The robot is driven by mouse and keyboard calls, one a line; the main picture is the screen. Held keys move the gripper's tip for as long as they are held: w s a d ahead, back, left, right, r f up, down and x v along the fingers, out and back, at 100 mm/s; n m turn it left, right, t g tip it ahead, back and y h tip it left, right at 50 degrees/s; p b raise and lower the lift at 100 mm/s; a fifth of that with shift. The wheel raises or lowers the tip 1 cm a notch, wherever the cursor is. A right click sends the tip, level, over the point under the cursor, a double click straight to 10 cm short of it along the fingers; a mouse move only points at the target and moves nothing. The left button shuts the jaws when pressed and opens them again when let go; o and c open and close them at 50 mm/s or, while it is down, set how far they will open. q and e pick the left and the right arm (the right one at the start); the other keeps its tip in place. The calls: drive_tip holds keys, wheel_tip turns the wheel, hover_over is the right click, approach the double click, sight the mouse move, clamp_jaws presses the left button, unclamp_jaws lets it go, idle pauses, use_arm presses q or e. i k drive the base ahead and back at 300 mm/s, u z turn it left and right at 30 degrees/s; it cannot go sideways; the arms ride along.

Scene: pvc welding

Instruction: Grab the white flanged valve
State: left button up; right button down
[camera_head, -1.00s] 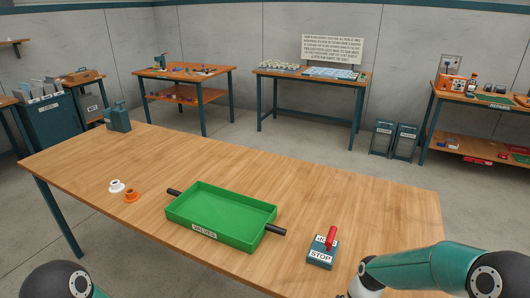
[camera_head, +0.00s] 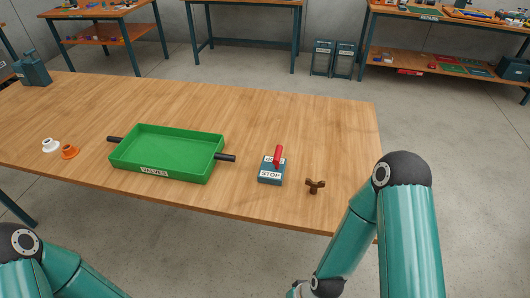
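The white flanged valve (camera_head: 51,145) stands on the wooden table near its left front edge. An orange flanged piece (camera_head: 69,151) is close beside it on the right. The green tray labelled VALVES (camera_head: 165,152) is to the right of both and looks empty. My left arm shows at the lower left and my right arm at the lower right. Neither gripper's fingers can be made out in the picture. Nothing visible touches the white valve.
A stop switch box with a red lever (camera_head: 271,169) sits right of the tray, with a small brown three-armed piece (camera_head: 315,186) beside it. A blue-grey vise-like block (camera_head: 33,71) stands at the far left. The table's back middle is clear.

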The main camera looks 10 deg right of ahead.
sight(50, 145)
drive_tip(key=u, duration=0.5)
drive_tip(key=k, duration=1.2)
drive_tip(key=u, duration=0.95)
drive_tip(key=i, duration=0.6)
drive_tip(key=u, duration=0.45)
drive_tip(key=i, duration=1.4)
drive_tip(key=z, duration=0.3)
drive_tip(key=i, duration=1.35)
drive_tip(key=z, duration=1.1)
drive_tip(key=i, duration=0.45)
drive_tip(key=z, duration=0.1)
drive_tip(key=k, duration=0.55)
drive_tip(key=z, duration=0.05)
